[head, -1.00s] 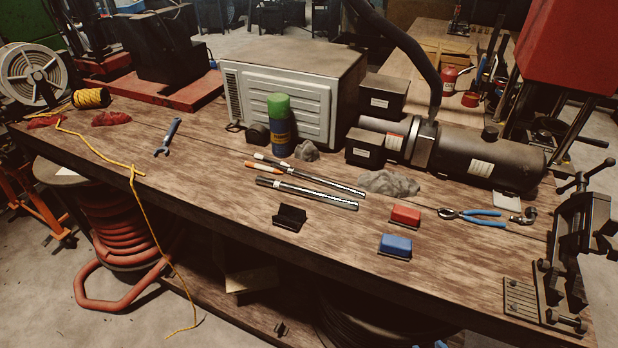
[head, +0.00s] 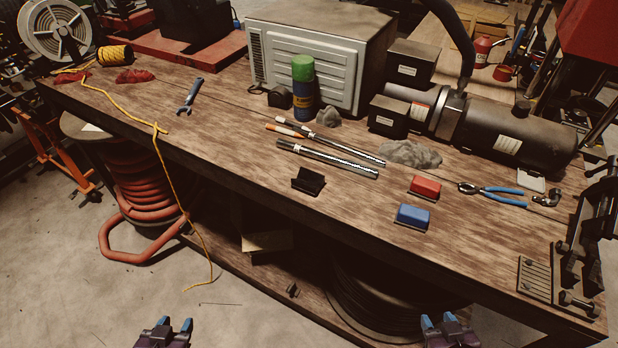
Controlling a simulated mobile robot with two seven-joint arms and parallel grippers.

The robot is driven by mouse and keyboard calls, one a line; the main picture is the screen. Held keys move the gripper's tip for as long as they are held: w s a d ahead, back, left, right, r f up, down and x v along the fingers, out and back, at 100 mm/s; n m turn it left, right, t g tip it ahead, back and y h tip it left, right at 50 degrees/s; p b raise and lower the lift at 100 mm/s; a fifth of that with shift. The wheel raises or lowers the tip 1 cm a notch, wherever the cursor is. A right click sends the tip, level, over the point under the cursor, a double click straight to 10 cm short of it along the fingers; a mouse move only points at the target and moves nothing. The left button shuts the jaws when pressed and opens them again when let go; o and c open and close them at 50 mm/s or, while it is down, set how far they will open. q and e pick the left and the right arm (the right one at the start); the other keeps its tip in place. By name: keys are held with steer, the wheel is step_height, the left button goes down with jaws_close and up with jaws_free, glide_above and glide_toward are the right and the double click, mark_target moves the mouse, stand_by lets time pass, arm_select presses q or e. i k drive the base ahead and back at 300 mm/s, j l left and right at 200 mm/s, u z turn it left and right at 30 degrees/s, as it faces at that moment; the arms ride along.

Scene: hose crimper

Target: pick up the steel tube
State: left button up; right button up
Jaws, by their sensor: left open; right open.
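The steel tube (head: 327,158) lies flat on the wooden workbench (head: 235,140), a long shiny rod with a darker left end. Just behind it lies a thinner metal rod (head: 350,148), next to a marker-like orange and white piece (head: 288,130). My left gripper (head: 176,326) is at the bottom edge, left of centre, open and empty. My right gripper (head: 439,322) is at the bottom edge, right of centre, open and empty. Both show in front of the bench, well apart from the tube.
A black bracket (head: 309,181) stands just in front of the tube. A blue block (head: 412,217) and red block (head: 425,188) are to its right, with pliers (head: 490,194) beyond. A spray can (head: 303,88) and grey lump (head: 410,154) stand behind. The bench's left middle is mostly clear.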

mark_target(368, 157)
steer(key=l+u, duration=0.3)
steer(key=u, duration=0.2)
steer(key=k+l+u, duration=0.2)
steer(key=u, duration=0.25)
steer(key=k+l+u, duration=0.15)
steer(key=l+u, duration=0.15)
steer(key=u, duration=0.2)
